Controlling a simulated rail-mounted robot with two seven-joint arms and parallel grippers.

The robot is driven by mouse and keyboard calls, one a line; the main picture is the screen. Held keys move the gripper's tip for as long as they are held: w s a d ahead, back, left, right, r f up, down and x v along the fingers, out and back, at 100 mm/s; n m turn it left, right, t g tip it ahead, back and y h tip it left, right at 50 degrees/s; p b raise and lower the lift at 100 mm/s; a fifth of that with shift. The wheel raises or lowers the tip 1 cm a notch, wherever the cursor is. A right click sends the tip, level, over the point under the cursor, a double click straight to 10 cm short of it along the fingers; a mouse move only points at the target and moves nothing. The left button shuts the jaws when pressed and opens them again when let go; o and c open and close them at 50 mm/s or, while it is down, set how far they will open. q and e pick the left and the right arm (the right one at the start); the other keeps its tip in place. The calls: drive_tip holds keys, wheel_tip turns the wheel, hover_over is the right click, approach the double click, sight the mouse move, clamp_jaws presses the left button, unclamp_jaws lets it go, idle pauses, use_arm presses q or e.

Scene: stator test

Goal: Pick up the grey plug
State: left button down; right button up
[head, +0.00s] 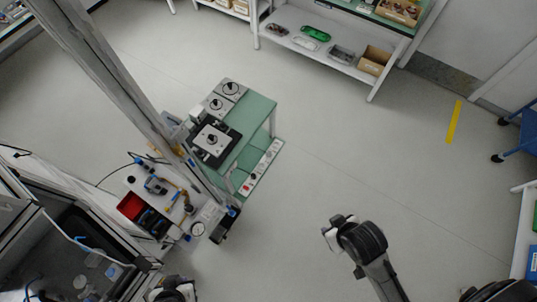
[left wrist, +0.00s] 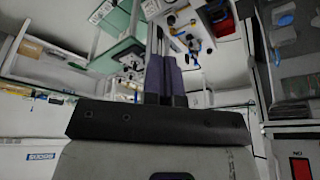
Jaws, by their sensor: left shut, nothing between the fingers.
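I cannot make out a grey plug for certain in either view. The small parts on the white tool cart (head: 207,222) are too small to tell apart; they include blue and yellow pieces. My left gripper shows only partly at the bottom edge of the head view (head: 175,291), below the cart. In the left wrist view its dark fingers (left wrist: 165,66) are shut together with nothing between them. They are apart from the cart, which shows beyond them.
A green table (head: 262,108) carries a black-and-white device (head: 212,140) and grey dial units (head: 228,89). A red bin (head: 130,206) is on the cart. An open cabinet is at the lower left. A shelf (head: 330,50) stands at the back. The middle floor is clear.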

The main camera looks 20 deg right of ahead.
use_arm(q)
drive_tip(key=c, duration=1.3)
unclamp_jaws()
drive_tip(key=shift+s+a, duration=0.1)
drive_tip(key=shift+a, duration=0.15)
drive_tip(key=shift+c, duration=0.2)
drive_tip(key=o, duration=0.5)
drive_tip(key=shift+c, duration=0.2)
drive_tip(key=shift+o, duration=0.8)
drive_tip(key=shift+d, duration=0.25)
